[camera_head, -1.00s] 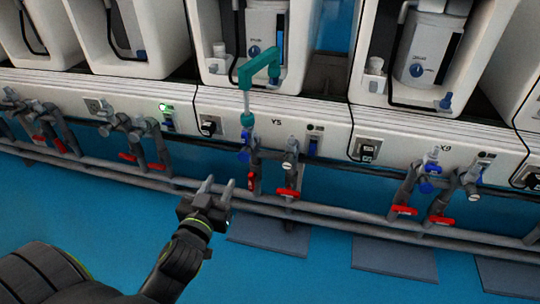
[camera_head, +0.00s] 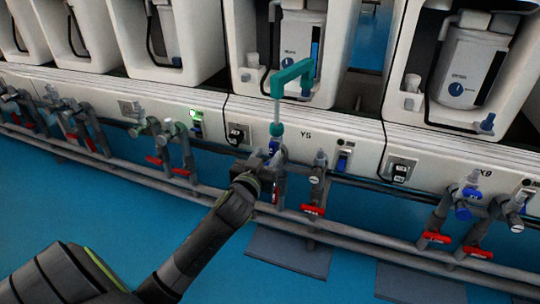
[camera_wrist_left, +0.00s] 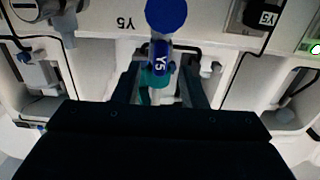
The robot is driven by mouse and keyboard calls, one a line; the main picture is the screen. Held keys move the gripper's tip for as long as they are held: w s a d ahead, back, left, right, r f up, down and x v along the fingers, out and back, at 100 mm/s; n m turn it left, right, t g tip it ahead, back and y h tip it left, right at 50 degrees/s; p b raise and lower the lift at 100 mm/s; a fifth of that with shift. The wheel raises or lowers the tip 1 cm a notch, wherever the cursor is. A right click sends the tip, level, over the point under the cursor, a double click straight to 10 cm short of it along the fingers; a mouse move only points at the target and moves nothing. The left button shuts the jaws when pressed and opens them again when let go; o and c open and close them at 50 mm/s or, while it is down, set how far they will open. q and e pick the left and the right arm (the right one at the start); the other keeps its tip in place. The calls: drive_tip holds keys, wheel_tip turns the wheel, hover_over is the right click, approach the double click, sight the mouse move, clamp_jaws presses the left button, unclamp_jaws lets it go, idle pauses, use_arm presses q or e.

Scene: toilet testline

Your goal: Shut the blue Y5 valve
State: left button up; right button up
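The blue Y5 valve (camera_head: 273,147) sits on the pipework below the Y5 label, under a teal elbow fitting (camera_head: 292,76). Contact cannot be told. My right gripper is not in view.
Red-handled valves (camera_head: 312,210) hang close to the right of the Y5 valve. Long grey pipes (camera_head: 350,238) run below. A second blue valve (camera_head: 463,211) is at the X9 station on the right. The blue floor in front is clear apart from grey mats (camera_head: 290,252).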

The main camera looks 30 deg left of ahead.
sight(271, 150)
use_arm(q)
drive_tip(key=shift+b+x, duration=0.35)
drive_tip(key=shift+x, duration=1.25)
clamp_jaws()
